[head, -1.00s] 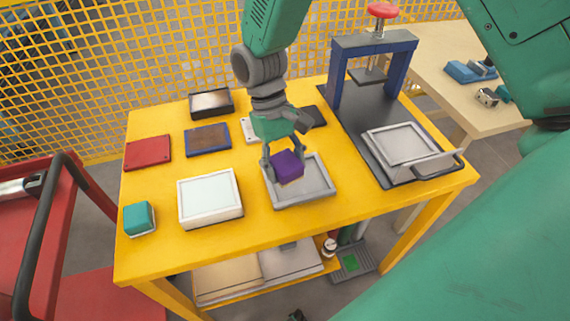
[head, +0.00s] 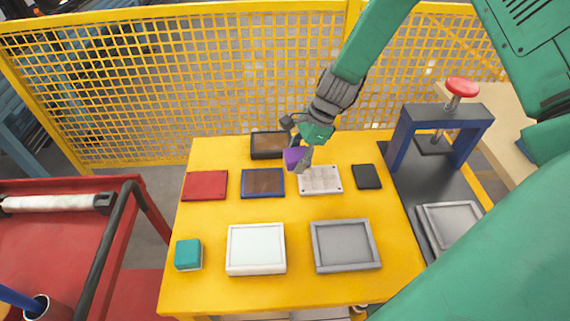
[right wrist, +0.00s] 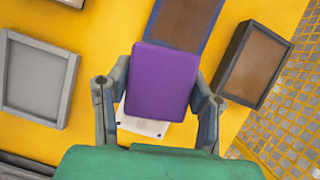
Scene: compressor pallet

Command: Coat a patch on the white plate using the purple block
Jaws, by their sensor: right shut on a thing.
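My right gripper (head: 299,152) is shut on the purple block (head: 293,158), held above the table near the far-left corner of the white plate (head: 320,180). The plate is flat, pale and faintly mottled, with small dark marks at its corners. In the right wrist view, the block (right wrist: 162,82) sits between the two fingers and hides most of the plate (right wrist: 145,125). The block looks raised over the plate, but I cannot tell the exact gap. My left gripper is not in view.
A red plate (head: 204,186), a blue-rimmed brown plate (head: 263,183), a dark tray (head: 268,146) and a black pad (head: 366,177) lie around it. In front are a teal block (head: 188,254), a white tray (head: 255,270) and a grey tray (head: 346,267). A press (head: 447,118) stands right.

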